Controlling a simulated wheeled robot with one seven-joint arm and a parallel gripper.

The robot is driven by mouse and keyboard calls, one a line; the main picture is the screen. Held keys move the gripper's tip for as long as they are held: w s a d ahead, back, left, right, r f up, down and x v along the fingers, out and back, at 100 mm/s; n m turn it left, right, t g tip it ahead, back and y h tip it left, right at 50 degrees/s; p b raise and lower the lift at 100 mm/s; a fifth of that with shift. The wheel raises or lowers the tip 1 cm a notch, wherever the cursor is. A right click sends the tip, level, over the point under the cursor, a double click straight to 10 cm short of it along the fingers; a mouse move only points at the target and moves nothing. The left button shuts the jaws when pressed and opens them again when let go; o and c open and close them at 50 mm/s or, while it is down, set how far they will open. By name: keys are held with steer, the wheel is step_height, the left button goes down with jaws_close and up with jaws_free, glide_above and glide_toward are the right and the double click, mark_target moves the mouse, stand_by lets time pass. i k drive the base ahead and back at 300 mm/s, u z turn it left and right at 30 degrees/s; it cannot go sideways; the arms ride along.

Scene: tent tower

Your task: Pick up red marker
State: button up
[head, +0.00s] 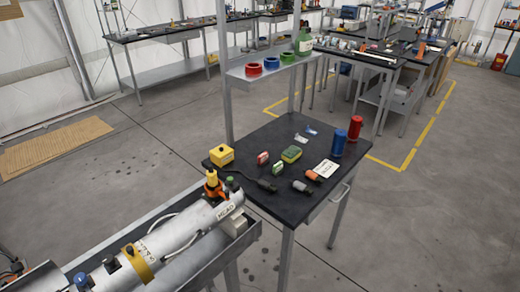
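I cannot make out a thing that is clearly a red marker. On the black table (281,203), an upright red cylinder (355,128) stands at the back right corner beside an upright blue cylinder (338,144). A small red item with a pale face (263,158) stands near the left middle of the table, behind a green and white item (278,168). My gripper is not in view.
The table also bears a yellow box (221,155), a yellow-green sponge-like block (291,154), a white card (326,168) and grey tools (302,187). A shelf (268,70) above its back holds tape-like rings. Grey floor (420,220) is clear to the right.

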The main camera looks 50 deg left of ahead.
mark_target(262, 159)
steer(key=u, duration=0.6)
steer(key=i, duration=1.15)
steer(key=u, duration=1.65)
steer(key=i, duration=0.5)
steer(key=u, duration=0.5)
